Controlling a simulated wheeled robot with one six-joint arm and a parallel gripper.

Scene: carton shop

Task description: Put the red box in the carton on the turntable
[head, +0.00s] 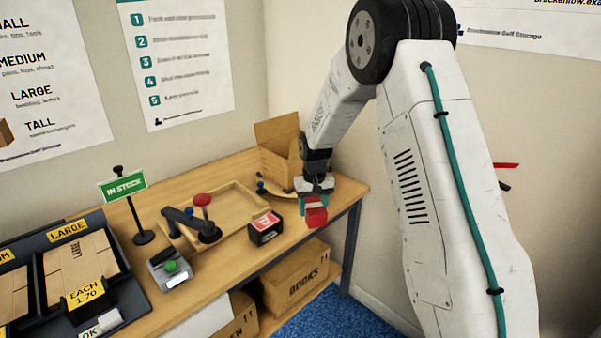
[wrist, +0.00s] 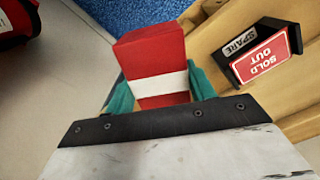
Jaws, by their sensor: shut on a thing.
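The red box (head: 316,216) has a white band around it. My gripper (head: 314,205) is shut on it, with teal fingers on either side, and holds it near the front right edge of the table. In the wrist view the red box (wrist: 155,62) shows between the two teal fingers (wrist: 160,92), with blue floor beyond it. The open carton (head: 281,150) stands with its flaps up at the back right of the table, behind my gripper. The turntable under it is mostly hidden; a wooden curved edge (head: 284,193) shows at its front.
A black holder with a red sold-out card (head: 266,227) stands left of the red box; it also shows in the wrist view (wrist: 262,52). A wooden tray (head: 228,213), a lever and a green-button device (head: 170,268) lie further left. A books carton (head: 297,276) sits below the table.

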